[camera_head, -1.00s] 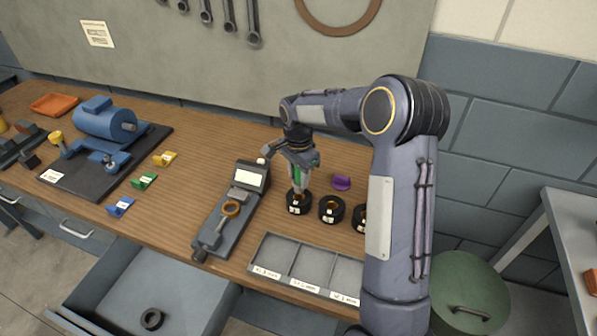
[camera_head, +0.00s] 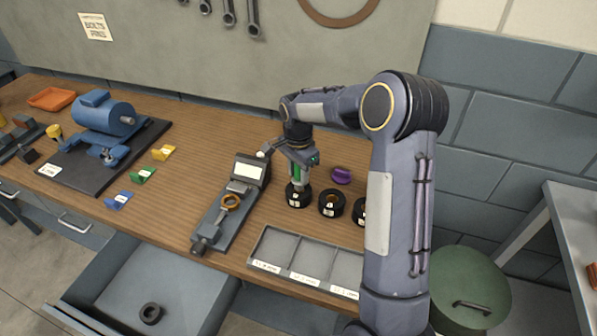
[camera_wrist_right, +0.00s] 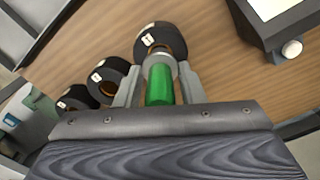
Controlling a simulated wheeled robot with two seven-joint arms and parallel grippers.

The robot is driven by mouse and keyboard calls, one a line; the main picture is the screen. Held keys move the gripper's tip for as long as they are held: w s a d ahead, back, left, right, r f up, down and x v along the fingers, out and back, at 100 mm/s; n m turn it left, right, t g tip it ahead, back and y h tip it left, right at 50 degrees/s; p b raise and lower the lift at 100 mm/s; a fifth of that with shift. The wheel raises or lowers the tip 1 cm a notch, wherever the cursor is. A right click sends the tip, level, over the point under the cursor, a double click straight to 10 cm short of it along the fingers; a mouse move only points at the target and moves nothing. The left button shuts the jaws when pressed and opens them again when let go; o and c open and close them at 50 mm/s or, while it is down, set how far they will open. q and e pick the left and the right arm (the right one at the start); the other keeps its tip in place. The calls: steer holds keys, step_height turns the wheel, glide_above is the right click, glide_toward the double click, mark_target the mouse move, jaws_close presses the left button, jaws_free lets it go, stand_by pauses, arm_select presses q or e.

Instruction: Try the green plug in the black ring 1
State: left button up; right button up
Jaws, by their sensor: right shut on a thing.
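My right gripper (camera_head: 298,180) is shut on the green plug (camera_head: 297,172). It holds the plug upright over the leftmost of the black rings (camera_head: 298,196) standing in a row on the bench. In the right wrist view the green plug (camera_wrist_right: 159,88) sits between the fingers, and its grey end (camera_wrist_right: 159,66) meets the mouth of that black ring (camera_wrist_right: 157,38). I cannot tell how far the end is inside. The ring's label is too small to read surely. My left gripper is not in view.
Two more black rings (camera_head: 332,203) stand to the right, the farther one partly behind my arm. A purple piece (camera_head: 341,175) lies behind them. A grey divided tray (camera_head: 256,262) is in front. A grey gauge device (camera_head: 213,228) stands to the left. An open drawer below holds another ring (camera_head: 151,313).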

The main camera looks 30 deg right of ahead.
steer(key=shift+f+b, duration=0.5)
steer(key=shift+f, duration=0.15)
stand_by(0.5)
steer(key=shift+r, duration=0.15)
stand_by(0.6)
steer(key=shift+r+p, duration=0.8)
steer(key=shift+r, duration=0.2)
steer(key=shift+r+p, duration=1.45)
steer(key=shift+r, duration=0.55)
